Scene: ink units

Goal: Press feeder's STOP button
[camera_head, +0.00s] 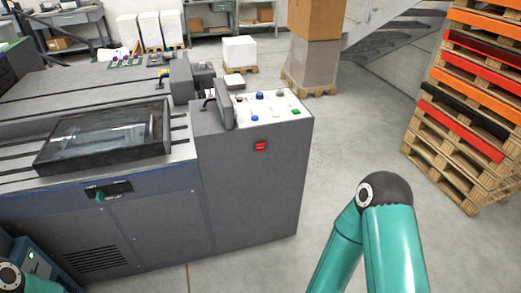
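The grey feeder machine (252,195) stands at the centre left. Its sloped white control panel (270,108) on top carries small blue, dark and green controls, including a blue one (255,118) and a green one (296,111). A red switch or button (260,146) sits on the upright face just below the panel. Labels are too small to read, so I cannot tell which control is STOP. My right arm's teal links rise at the lower right, apart from the machine. Neither gripper is in view.
A dark-framed window (105,135) lies on the machine's left top. A tall stack of pallets (465,110) stands at the right. Cardboard boxes on a pallet (315,45) stand behind. The floor between the machine and the pallets is clear.

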